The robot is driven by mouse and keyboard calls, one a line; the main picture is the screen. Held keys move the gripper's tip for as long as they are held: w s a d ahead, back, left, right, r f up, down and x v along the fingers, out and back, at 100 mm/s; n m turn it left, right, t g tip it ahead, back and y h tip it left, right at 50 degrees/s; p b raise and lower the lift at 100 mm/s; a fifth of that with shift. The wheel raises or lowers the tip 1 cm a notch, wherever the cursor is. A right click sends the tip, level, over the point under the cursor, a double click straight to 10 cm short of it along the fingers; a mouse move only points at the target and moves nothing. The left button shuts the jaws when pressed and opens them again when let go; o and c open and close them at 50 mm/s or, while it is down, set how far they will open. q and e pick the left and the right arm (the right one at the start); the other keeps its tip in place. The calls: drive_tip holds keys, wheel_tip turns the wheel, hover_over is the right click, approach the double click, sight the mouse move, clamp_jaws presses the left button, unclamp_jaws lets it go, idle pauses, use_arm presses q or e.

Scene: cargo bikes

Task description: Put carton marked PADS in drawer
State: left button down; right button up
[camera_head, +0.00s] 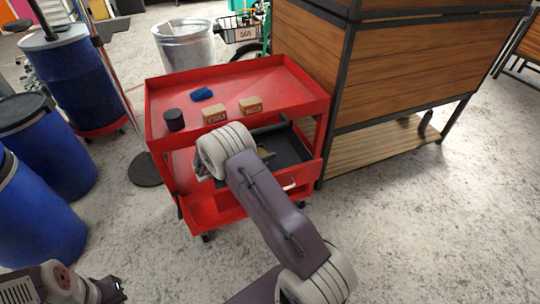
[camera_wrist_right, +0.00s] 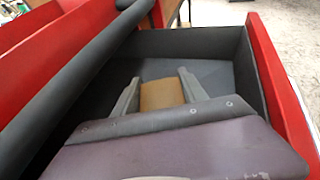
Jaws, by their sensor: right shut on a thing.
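A red cart (camera_head: 165,82) stands in the middle of the head view. Its drawer (camera_head: 292,148) is pulled open, with a dark grey inside. My right gripper (camera_wrist_right: 160,92) is shut on a brown carton (camera_wrist_right: 162,95), one finger on each side. In the right wrist view the carton is within the drawer's walls; whether it touches the floor I cannot tell. No marking on it can be read. In the head view my right arm largely hides the gripper and carton. My left gripper (camera_head: 116,290) is at the bottom left corner, partly seen, away from the cart.
Two small cartons (camera_head: 214,113) (camera_head: 250,104), a dark cylinder (camera_head: 174,120) and a blue item (camera_head: 201,94) sit on the cart top. A wooden workbench (camera_head: 400,70) stands close on the right. Blue drums (camera_head: 80,85) stand at left. Floor at the lower right is clear.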

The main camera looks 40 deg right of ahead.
drive_tip(key=shift+d+f, duration=0.1)
drive_tip(key=shift+d, duration=0.15)
drive_tip(key=x, duration=0.2)
drive_tip(key=f+b+x, duration=0.1)
drive_tip(key=x, duration=0.1)
drive_tip(key=shift+d+f, duration=0.15)
drive_tip(key=shift+f, duration=0.05)
drive_tip(key=shift+w, duration=0.1)
drive_tip(key=shift+r, duration=0.1)
